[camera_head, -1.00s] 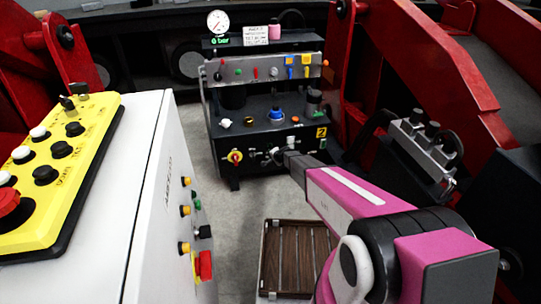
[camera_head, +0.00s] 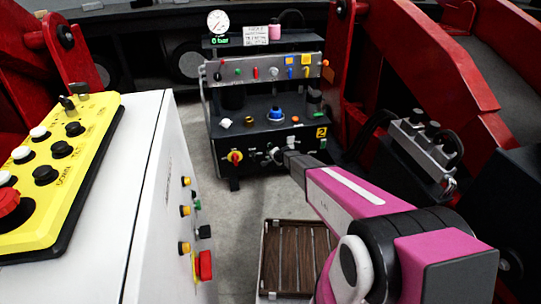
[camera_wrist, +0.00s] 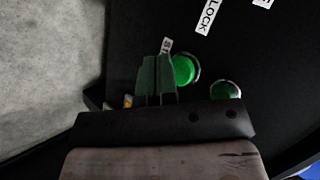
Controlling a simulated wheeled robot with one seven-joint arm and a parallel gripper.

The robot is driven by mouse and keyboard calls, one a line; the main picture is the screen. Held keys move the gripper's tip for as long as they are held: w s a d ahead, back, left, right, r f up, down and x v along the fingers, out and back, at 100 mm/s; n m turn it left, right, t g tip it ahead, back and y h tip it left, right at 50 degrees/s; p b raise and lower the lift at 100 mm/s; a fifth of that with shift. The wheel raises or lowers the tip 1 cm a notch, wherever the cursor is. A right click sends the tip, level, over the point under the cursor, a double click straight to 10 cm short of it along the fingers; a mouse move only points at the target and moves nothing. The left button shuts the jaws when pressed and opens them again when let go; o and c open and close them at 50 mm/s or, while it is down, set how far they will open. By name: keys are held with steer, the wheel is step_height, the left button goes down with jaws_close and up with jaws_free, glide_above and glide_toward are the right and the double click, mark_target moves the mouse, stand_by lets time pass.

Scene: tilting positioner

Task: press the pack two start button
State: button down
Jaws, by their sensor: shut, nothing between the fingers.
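The pack with the yellow "2" label (camera_head: 321,132) stands at the back middle in the head view. My gripper (camera_head: 274,155) is at the lower part of its dark front panel. In the wrist view my gripper (camera_wrist: 157,75) is shut and empty, its fingertips close beside a lit green button (camera_wrist: 185,69), which sits to their right. A white label (camera_wrist: 167,45) starting "ST" is partly hidden behind the fingertips. A second green round part (camera_wrist: 225,90) is further right, partly covered by the gripper body. Whether the fingertips touch the panel I cannot tell.
A yellow-red rotary switch (camera_head: 235,157) is left of my gripper on the pack. A white cabinet with a yellow button panel (camera_head: 85,150) fills the left. A slatted wooden crate (camera_head: 265,262) lies on the floor. Red machine arms (camera_head: 420,60) stand at right.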

steer(key=shift+w, duration=0.15)
steer(key=shift+w+a, duration=0.15)
steer(key=shift+w, duration=0.1)
steer(key=shift+w+a, duration=0.1)
steer(key=shift+w, duration=0.35)
stand_by(0.8)
steer(key=shift+s, duration=0.1)
steer(key=shift+s+d, duration=0.25)
steer(key=shift+s, duration=0.5)
steer(key=shift+s, duration=0.1)
steer(key=shift+s+d, duration=0.25)
steer(key=shift+s, duration=0.5)
steer(key=shift+s+d, duration=0.2)
steer(key=shift+s, duration=0.6)
steer(key=shift+s+d, duration=0.25)
steer(key=shift+s, duration=0.5)
steer(key=shift+r, duration=0.1)
